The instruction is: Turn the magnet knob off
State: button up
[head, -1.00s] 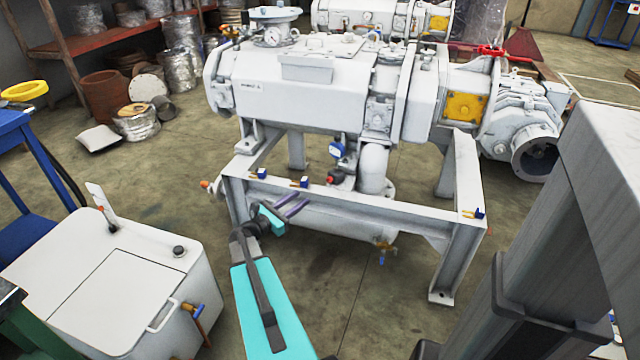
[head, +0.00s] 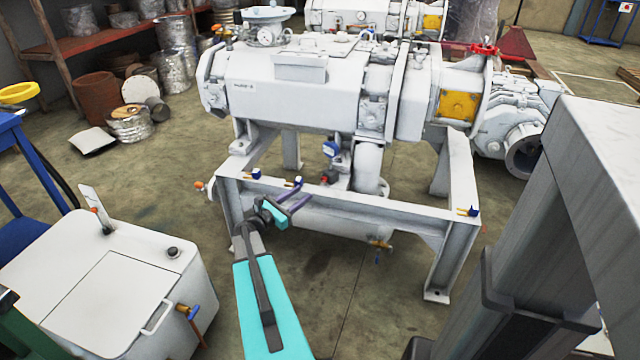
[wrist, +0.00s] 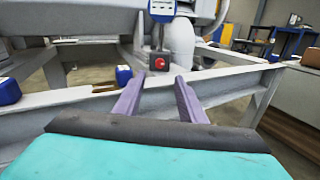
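A small red knob (wrist: 159,62) sits on a dark box under a blue-faced gauge (wrist: 162,8) in the wrist view. It also shows in the head view (head: 323,180), below the white vacuum machine (head: 300,95). I cannot tell for sure that it is the magnet knob. My gripper (head: 300,200) is at the front rail of the machine's frame, with its purple fingers pointing toward the machine. The wrist view shows the two fingers apart with nothing between them (wrist: 158,88). The red knob lies beyond the fingertips, roughly between them, and does not touch them.
The frame's front rail (wrist: 85,97) crosses ahead of my gripper. Blue-handled valves stand on it, one on the left (wrist: 8,91) and one nearer the middle (wrist: 123,75). A white tank (head: 110,280) stands at the left. The floor (head: 330,320) right of my arm is clear.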

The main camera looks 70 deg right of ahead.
aim_at(322, 180)
jog(key=b+x, duration=0.1)
jog(key=x, duration=0.9)
jog(key=shift+s+d, duration=0.1)
jog(key=shift+d, duration=0.15)
grip_shut()
